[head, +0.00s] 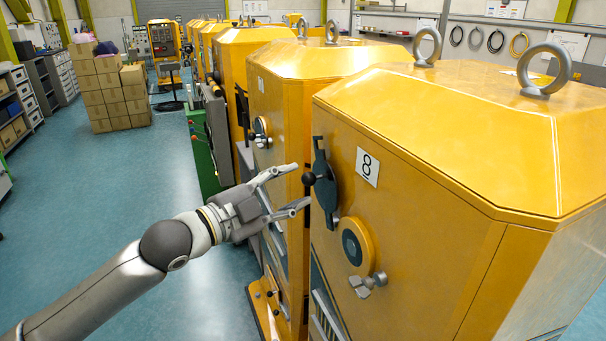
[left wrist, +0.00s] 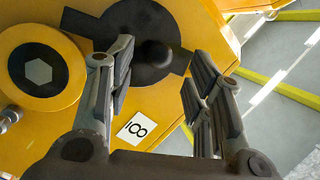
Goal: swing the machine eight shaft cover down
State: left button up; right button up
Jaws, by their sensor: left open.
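Machine eight is the yellow cabinet (head: 430,200) with a white "8" label (head: 367,167). On its front is a dark round cover plate (head: 325,190) with a tab at each end and a black ball knob (head: 309,179). Below it, the yellow-ringed shaft opening (head: 352,245) is uncovered; its hex shaft (left wrist: 38,71) shows in the left wrist view. My left gripper (head: 302,184) is open, its fingertips close to the knob. In the left wrist view, the knob (left wrist: 153,53) appears between the spread fingers; contact cannot be told. My right gripper is out of view.
A metal wing-like fitting (head: 368,283) sits below the shaft opening. More yellow machines (head: 275,90) stand in a row beyond, close beside machine eight. Stacked cardboard boxes (head: 108,90) stand at the back left. The blue floor on the left is clear.

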aim_at(303, 182)
pick_arm(q)
jog(key=shift+p+x, duration=0.5)
jog(key=shift+x, duration=1.5)
grip_shut()
